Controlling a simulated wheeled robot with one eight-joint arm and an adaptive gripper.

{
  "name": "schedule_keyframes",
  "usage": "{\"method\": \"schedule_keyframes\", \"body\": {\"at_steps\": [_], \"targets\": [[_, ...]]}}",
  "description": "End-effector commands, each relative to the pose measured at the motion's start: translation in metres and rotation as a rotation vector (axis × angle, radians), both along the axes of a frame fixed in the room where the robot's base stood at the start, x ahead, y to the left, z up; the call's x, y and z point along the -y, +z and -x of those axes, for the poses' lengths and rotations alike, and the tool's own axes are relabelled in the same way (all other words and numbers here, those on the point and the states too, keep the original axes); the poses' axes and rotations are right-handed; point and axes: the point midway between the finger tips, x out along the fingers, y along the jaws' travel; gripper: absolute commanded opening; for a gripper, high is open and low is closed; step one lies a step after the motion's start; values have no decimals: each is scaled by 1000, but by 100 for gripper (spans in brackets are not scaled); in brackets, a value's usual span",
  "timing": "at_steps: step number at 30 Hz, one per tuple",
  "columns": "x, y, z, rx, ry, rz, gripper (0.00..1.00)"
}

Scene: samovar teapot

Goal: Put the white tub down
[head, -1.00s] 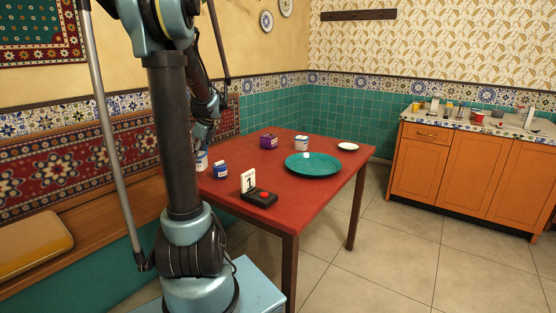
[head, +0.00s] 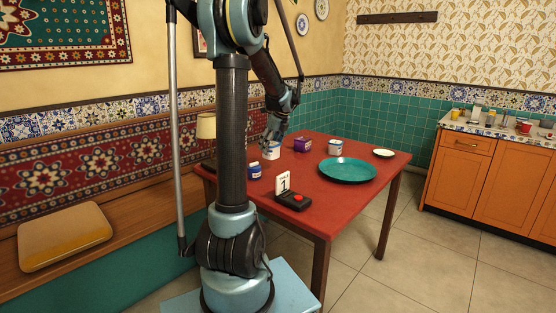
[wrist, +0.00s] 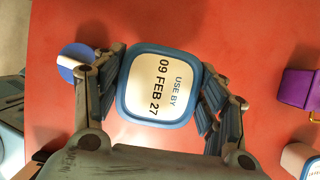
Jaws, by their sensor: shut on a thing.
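My gripper (wrist: 166,90) is shut on the white tub (wrist: 160,85), one finger on either side of it. In the wrist view I see the tub's squarish lid from above, with a blue rim and the words "USE BY 09 FEB 27". In the head view the white tub (head: 272,152) is under my gripper at the left part of the red table (head: 325,194), beyond the dark blue jar (head: 255,171). The tub looks upright. I cannot tell whether its base touches the table.

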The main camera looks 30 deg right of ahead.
Motion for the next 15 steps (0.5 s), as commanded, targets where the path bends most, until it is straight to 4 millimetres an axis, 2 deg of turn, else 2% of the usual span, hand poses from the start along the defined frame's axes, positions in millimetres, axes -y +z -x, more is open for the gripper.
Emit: {"method": "schedule_keyframes", "body": {"at_steps": [8, 15], "targets": [[-1, -24, 0, 0, 1, 0, 34], [-1, -53, 0, 0, 2, 1, 34]]}}
